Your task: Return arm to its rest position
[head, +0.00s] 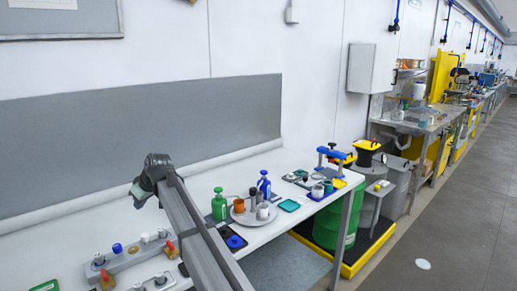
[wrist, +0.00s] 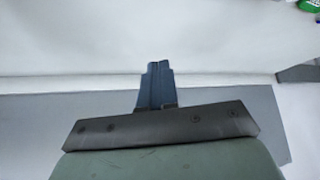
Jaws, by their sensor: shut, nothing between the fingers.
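My arm reaches in from the bottom of the head view, and my gripper (head: 140,197) is at its far end, above the left part of the white workbench (head: 110,232). In the wrist view my gripper (wrist: 159,68) shows as two dark blue fingers pressed together, with nothing between them. The fingers appear clear of any object. Part of the bench behind the arm is hidden in the head view.
A green bottle (head: 219,205), a blue bottle (head: 264,184) and a round tray (head: 240,217) stand right of my arm. Valve fittings (head: 130,256) lie at the front left. The back left bench surface is clear.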

